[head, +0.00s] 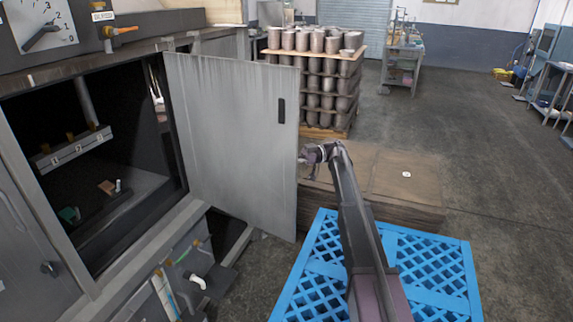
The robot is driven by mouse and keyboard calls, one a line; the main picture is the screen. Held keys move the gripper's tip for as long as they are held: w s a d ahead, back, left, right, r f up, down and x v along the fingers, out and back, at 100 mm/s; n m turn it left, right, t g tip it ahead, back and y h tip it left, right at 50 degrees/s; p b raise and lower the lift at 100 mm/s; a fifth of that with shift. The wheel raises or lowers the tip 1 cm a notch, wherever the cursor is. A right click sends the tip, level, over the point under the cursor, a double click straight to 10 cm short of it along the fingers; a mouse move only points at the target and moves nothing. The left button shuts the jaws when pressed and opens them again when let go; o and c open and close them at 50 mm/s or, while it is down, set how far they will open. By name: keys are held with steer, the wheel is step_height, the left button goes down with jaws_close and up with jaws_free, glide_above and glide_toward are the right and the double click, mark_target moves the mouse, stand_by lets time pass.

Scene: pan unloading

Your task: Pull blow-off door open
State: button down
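The blow-off door (230,140) is a grey metal panel standing swung out from the machine cabinet at the left. It has a dark slot-like handle (282,110) near its upper right edge. The cabinet opening (90,140) behind it is uncovered, with a dark interior. My gripper (308,158) is at the door's right edge, below the handle. It is small in the picture, and I cannot tell whether it touches the door or how its fingers stand.
A blue plastic pallet (440,262) lies under my arm. Low brown stacked sheets (385,180) sit behind my gripper. A stack of metal pots (315,85) on wooden boards stands behind the door. The grey floor (475,130) at the right is clear.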

steer(key=shift+s+d, duration=0.15)
steer(key=c, duration=0.7)
jaws_free()
